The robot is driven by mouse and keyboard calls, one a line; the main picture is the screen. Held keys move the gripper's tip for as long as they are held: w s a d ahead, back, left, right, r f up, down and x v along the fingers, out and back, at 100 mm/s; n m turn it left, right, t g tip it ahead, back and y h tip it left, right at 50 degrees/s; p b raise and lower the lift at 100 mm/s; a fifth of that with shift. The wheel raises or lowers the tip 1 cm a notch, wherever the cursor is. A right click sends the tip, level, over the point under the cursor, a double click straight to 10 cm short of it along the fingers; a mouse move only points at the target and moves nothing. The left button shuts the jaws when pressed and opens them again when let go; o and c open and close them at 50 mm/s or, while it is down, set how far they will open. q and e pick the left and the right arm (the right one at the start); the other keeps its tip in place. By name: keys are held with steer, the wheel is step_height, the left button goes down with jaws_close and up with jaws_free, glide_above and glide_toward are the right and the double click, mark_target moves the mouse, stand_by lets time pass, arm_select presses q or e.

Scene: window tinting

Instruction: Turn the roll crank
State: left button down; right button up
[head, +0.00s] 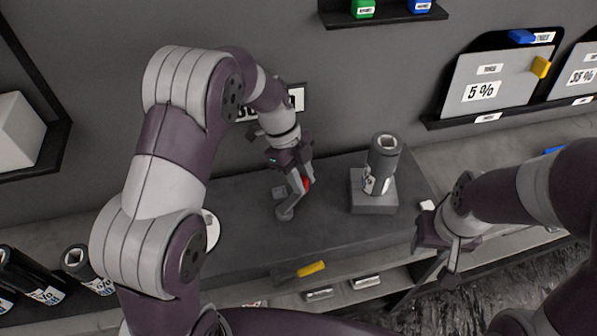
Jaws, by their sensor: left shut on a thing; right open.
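The crank is a grey arm (284,209) with a red grip (306,183), low on the dark bench in the middle of the head view. My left gripper (298,181) reaches down from above and is shut on the red grip; its fingers partly hide it. To the right, a dark roll (382,160) with a white label stands upright on a square grey block (372,203). My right gripper (444,268) is open and empty, in front of the bench's right end and apart from the crank and roll.
The dark bench (332,237) has bare top around the crank. A yellow piece (311,269) sits on its front edge. Black rolls (78,262) stand at the lower left. A "5 %" panel (487,88) rests on a right-hand wall ledge. A small shelf (385,17) hangs above.

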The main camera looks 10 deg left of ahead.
arm_select(q)
steer(key=shift+d+r, duration=0.1)
steer(key=shift+r, duration=0.05)
stand_by(0.3)
steer(key=c, duration=1.3)
jaws_free()
steer(key=o, duration=0.3)
step_height(320, 180, up, 4)
steer(key=p, duration=0.4)
steer(key=shift+r, duration=0.2)
steer(key=s+d+r, duration=0.2)
steer(key=d+r, duration=0.1)
steer(key=d, duration=0.2)
steer(key=s+d+r+p, duration=0.1)
steer(key=s+d+r, duration=0.1)
steer(key=d, duration=0.4)
steer(key=shift+r, duration=0.8)
